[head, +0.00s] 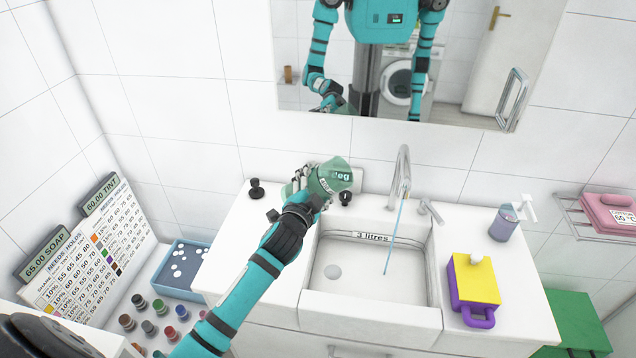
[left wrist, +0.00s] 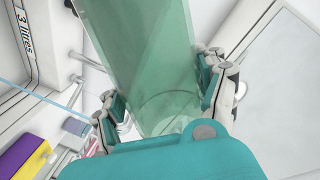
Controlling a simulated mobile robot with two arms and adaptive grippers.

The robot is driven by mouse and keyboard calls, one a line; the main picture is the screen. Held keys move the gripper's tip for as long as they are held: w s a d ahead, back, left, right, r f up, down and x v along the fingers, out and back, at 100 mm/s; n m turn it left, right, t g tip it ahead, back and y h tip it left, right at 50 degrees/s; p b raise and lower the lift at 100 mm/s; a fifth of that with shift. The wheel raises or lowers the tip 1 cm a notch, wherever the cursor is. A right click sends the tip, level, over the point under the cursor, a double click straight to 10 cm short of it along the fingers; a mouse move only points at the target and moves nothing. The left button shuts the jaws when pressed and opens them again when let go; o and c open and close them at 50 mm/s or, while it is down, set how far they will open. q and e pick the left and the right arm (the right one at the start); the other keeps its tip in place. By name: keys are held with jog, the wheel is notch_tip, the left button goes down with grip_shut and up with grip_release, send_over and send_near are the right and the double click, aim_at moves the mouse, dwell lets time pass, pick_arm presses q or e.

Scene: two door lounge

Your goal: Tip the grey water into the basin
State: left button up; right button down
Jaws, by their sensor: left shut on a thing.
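My left gripper (head: 313,184) is shut on a translucent green vessel (head: 334,174), held tilted above the back left of the counter, beside the basin's rear left corner. The vessel also shows close up in the left wrist view (left wrist: 145,50), with fingers on both sides of it. I cannot tell whether grey water is inside. The white basin (head: 365,283) is set in the counter, with a "3 litres" line on its back wall and a drain at left. A thin blue stream (head: 395,240) runs from the tap (head: 402,170) into it. My right gripper is not in view.
A purple and yellow handled container (head: 473,290) and a soap bottle (head: 503,223) stand right of the basin. Black knobs (head: 256,188) sit at the counter's back left. A blue tray (head: 180,270), several small pots and lettered boards (head: 85,245) are at left. A mirror (head: 460,70) hangs behind.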

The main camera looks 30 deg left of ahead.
aim_at(313, 178)
pick_arm(q)
jog(key=shift+a+r+m+p, duration=0.1)
jog(key=shift+r+m+p, duration=0.3)
jog(key=shift+r+p, duration=0.05)
jog(key=shift+r, duration=0.1)
dwell(0.4)
jog(key=shift+r+m+y+p, duration=0.3)
jog(key=shift+r+m+p, duration=0.25)
jog(key=shift+m+p, duration=0.4)
jog(key=shift+r+p, duration=0.3)
jog(key=shift+r+m, duration=0.35)
jog(key=shift+m, duration=0.2)
